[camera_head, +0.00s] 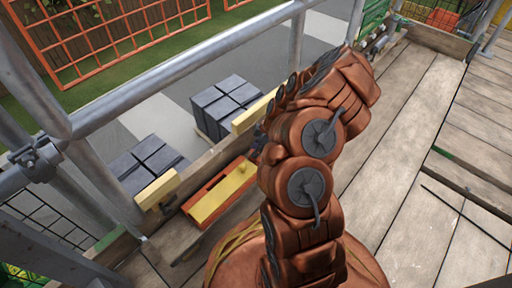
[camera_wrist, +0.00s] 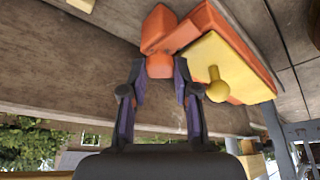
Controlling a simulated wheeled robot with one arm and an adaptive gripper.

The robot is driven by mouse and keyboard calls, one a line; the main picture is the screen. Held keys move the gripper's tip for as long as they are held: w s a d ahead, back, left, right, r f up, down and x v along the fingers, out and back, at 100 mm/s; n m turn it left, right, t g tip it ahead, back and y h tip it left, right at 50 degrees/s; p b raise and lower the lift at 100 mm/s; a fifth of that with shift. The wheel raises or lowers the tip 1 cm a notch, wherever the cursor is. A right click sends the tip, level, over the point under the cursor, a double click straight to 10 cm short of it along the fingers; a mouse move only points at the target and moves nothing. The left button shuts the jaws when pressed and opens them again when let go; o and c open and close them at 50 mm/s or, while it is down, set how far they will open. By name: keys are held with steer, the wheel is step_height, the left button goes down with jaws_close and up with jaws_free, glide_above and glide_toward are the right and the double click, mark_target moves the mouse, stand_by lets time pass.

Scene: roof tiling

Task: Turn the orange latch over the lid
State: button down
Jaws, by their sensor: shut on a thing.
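The orange box (camera_head: 195,203) lies on the wooden deck, with a yellow lid (camera_head: 213,203) and a yellow knob on it. In the wrist view, the lid (camera_wrist: 234,62) and its knob (camera_wrist: 217,90) are right of my fingers. The orange latch (camera_wrist: 158,30) is a blocky piece with a rounded end, at the near end of the box and beside the lid rather than across it. My gripper (camera_wrist: 160,68) has its two purple fingers closed on either side of the latch's rounded end. In the head view my arm hides the latch and most of the gripper.
Two stacks of grey tiles (camera_head: 226,104) (camera_head: 150,163) stand beyond the deck's edge board. Yellow blocks (camera_head: 158,189) (camera_head: 252,113) sit along that board. Metal scaffold rails (camera_head: 190,58) run across the left. The planks at right (camera_head: 405,150) are mostly clear, with a thin dark rod.

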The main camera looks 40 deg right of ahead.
steer(key=m+p, duration=0.1)
steer(key=p, duration=0.1)
steer(key=m+p, duration=0.1)
steer(key=p, duration=0.1)
steer(key=m+t+h+p, duration=0.1)
steer(key=p, duration=0.1)
steer(key=shift+s+a+r+m+p, duration=0.15)
steer(key=shift+s+r+m+p, duration=0.1)
steer(key=shift+r+m+p, duration=0.15)
steer(key=m+h+p, duration=0.1)
steer(key=m+p, duration=0.1)
steer(key=p, duration=0.2)
steer(key=m+h+p, duration=0.1)
steer(key=m+p, duration=0.2)
steer(key=p, duration=0.1)
steer(key=shift+a+t, duration=0.15)
steer(key=shift+t, duration=0.25)
steer(key=m+h+p, duration=0.1)
steer(key=m+p, duration=0.3)
steer(key=shift+a+f+m+h, duration=0.15)
steer(key=shift+f+m+h, duration=0.05)
steer(key=shift+m+h, duration=0.2)
steer(key=shift+w+f+m+h+p, duration=0.1)
steer(key=shift+m+h+p, duration=0.25)
steer(key=shift+m+p, duration=0.4)
steer(key=shift+w+f+m+h+p, duration=0.1)
steer(key=shift+m+h+p, duration=0.3)
steer(key=shift+m, duration=0.65)
steer(key=shift+g, duration=0.3)
